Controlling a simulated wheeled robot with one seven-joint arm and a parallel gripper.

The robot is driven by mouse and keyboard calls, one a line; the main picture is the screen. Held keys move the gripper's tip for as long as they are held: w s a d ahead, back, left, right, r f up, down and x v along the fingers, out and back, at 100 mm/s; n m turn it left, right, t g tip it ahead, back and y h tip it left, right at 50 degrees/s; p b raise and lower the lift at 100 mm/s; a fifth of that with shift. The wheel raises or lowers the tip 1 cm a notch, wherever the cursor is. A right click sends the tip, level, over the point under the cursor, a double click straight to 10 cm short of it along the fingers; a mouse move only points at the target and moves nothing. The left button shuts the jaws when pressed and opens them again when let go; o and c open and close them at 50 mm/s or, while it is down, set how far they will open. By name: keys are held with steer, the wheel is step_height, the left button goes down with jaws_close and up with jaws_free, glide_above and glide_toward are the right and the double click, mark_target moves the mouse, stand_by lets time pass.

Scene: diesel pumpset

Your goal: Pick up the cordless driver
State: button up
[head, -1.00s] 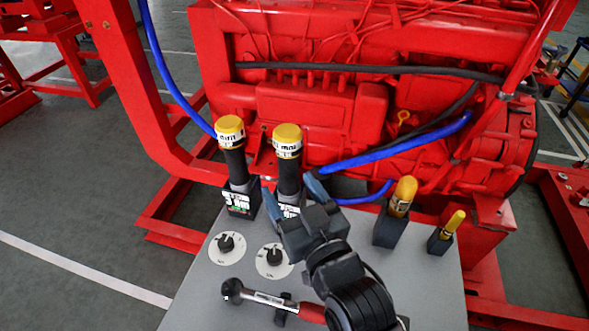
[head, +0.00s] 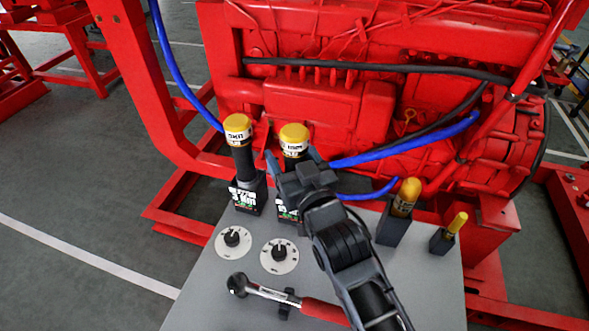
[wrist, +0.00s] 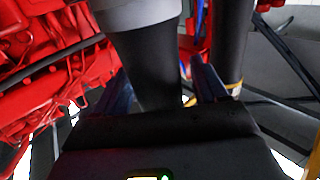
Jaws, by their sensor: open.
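Two black cordless drivers with yellow tops stand upright on block-shaped bases on the grey table. The left driver (head: 243,150) is free of my gripper. The right driver (head: 294,137) is partly hidden behind my gripper (head: 292,160), which is open at its handle, below the yellow top. In the wrist view, the dark handle of a driver (wrist: 150,65) stands between the two open fingers of my gripper (wrist: 162,85). Another dark handle (wrist: 232,45) shows beyond the right finger. Whether a finger touches the handle I cannot tell.
A ratchet with a red handle (head: 265,292) lies at the table's front, near two round dials (head: 279,256). Two yellow-handled tools (head: 405,198) stand in dark holders on the right. The red engine (head: 330,110) and blue hoses are close behind the table (head: 215,285).

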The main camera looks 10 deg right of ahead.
jaws_close()
steer(key=shift+r, duration=0.1)
stand_by(0.4)
step_height(320, 180, up, 28)
steer(key=shift+b, duration=0.4)
stand_by(0.4)
steer(key=c, duration=0.6)
jaws_free()
jaws_close()
